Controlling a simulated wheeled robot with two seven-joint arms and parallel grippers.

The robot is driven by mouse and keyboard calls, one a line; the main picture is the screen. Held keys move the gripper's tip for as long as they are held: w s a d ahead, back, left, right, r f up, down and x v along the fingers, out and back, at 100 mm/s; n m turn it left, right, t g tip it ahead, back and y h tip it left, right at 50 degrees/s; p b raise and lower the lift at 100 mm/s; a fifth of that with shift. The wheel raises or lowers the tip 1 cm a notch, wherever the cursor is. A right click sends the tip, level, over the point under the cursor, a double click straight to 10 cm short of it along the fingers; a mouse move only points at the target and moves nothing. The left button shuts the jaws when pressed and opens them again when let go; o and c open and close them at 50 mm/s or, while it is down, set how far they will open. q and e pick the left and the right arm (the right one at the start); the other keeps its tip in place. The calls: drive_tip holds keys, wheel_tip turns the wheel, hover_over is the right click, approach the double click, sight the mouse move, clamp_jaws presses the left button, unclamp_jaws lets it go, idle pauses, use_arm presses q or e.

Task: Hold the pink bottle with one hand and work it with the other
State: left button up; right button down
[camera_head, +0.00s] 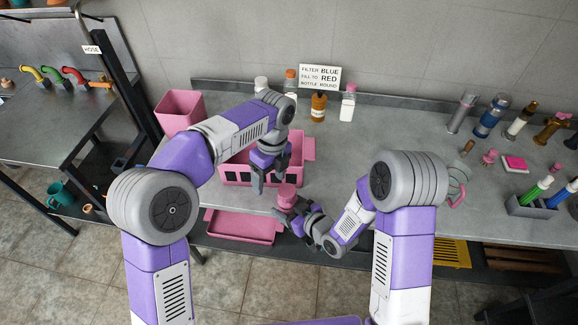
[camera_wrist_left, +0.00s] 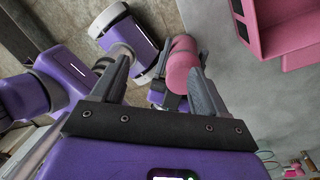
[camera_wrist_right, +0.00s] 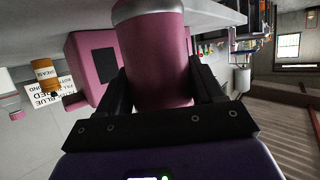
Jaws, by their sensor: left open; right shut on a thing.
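The pink bottle (camera_head: 286,196) is held near the front edge of the counter. My right gripper (camera_head: 287,212) is shut on it, and in the right wrist view the pink bottle (camera_wrist_right: 153,60) fills the space between the fingers, with a grey band at its end. My left gripper (camera_head: 267,185) is open, pointing down just left of the bottle in the head view. In the left wrist view the bottle (camera_wrist_left: 182,62) appears between and beyond the open left fingers (camera_wrist_left: 160,75); I cannot tell if they touch it.
A pink crate (camera_head: 236,175) stands behind my left gripper. A pink bin (camera_head: 180,112) is at the back left. A sign (camera_head: 320,76) and several bottles line the back wall. Tools and a pink sponge (camera_head: 514,163) are on the right. The counter's middle right is clear.

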sight(289, 189)
use_arm(q)
drive_tip(key=shift+m+t+h, duration=0.5)
drive_tip(key=shift+m+t, duration=0.1)
drive_tip(key=shift+m, duration=0.3)
drive_tip(key=d+r, duration=0.1)
drive_tip(key=d, duration=0.1)
drive_tip(key=d+r, duration=0.2)
drive_tip(key=shift+d+r, duration=0.15)
drive_tip(key=shift+d, duration=0.3)
wheel_tip(289, 189, down, 8)
drive_tip(key=shift+r, duration=0.1)
